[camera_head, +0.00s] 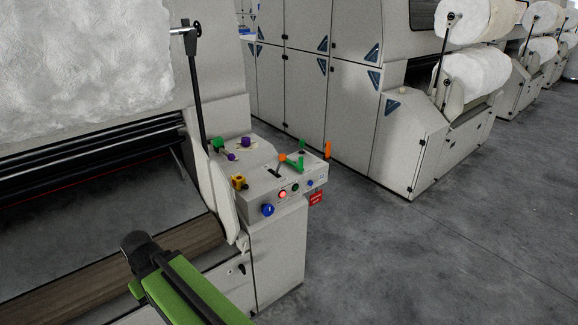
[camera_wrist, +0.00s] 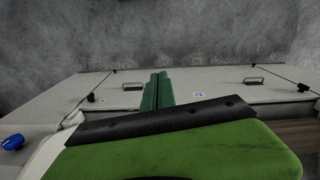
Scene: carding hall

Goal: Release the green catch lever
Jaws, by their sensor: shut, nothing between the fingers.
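Several green parts show on the control box in the head view. A green lever (camera_head: 295,164) lies on its top beside an orange-tipped lever (camera_head: 281,157). A green knob (camera_head: 218,143) is at the box's back left, and a small green piece (camera_head: 302,140) at its back right. I cannot tell which is the catch lever. My gripper (camera_wrist: 158,76) shows in the wrist view, its green fingers shut together and empty in front of a pale panel (camera_wrist: 235,92). No green lever shows in that view, and my fingertips are not clear in the head view.
The control box (camera_head: 255,190) also carries purple knobs (camera_head: 246,142), a yellow-based button (camera_head: 239,182), a blue knob (camera_head: 267,210) and a red tag (camera_head: 316,198). A dark upright rod (camera_head: 197,95) rises behind its left side. Grey floor (camera_head: 400,255) is clear at right.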

